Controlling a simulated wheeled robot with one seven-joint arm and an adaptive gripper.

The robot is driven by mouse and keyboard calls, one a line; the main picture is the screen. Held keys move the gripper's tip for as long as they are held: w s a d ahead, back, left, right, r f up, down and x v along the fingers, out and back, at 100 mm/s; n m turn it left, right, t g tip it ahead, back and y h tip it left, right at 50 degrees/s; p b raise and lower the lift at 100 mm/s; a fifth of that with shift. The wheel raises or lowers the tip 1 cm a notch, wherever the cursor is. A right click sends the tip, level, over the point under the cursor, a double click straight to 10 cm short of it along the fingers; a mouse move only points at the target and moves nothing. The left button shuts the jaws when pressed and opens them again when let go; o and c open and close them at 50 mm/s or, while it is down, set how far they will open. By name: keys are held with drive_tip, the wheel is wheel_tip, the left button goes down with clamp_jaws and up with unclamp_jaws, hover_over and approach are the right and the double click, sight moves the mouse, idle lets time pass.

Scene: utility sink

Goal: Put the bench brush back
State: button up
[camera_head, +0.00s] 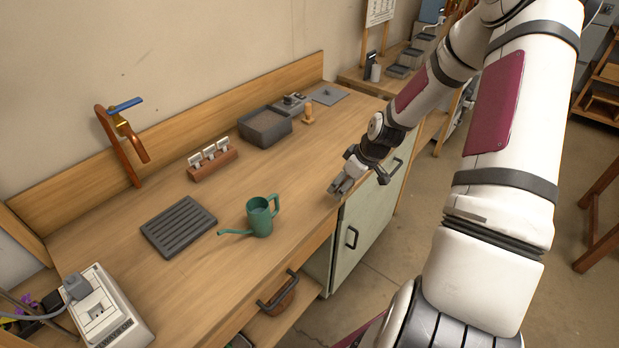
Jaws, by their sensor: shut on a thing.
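My gripper (342,186) is at the front edge of the wooden bench (190,268), just above the pale green cabinet doors (366,222). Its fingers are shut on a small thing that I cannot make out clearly. I cannot tell whether it is the bench brush, as no brush shows clearly elsewhere.
A green watering can (260,218) and a dark slatted rack (179,227) stand on the bench. Behind are a copper tap (122,145), a wooden block with white pieces (212,160), a grey tray (265,127) and a wooden peg (308,113). The bench right of the can is clear.

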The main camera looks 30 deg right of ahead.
drive_tip(key=w, duration=0.8)
drive_tip(key=w+a+f, duration=0.1)
drive_tip(key=w, duration=0.3)
drive_tip(key=shift+w+a+f, duration=0.1)
drive_tip(key=shift+w, duration=0.3)
drive_tip(key=shift+s+d+x, duration=0.1)
drive_tip(key=shift+s+x, duration=0.05)
drive_tip(key=shift+x, duration=0.75)
drive_tip(key=shift+s+d+x, duration=0.1)
drive_tip(key=shift+d+x, duration=0.05)
drive_tip(key=shift+x, duration=0.75)
drive_tip(key=shift+f, duration=0.3)
drive_tip(key=o, duration=1.2)
drive_tip(key=shift+o, duration=0.2)
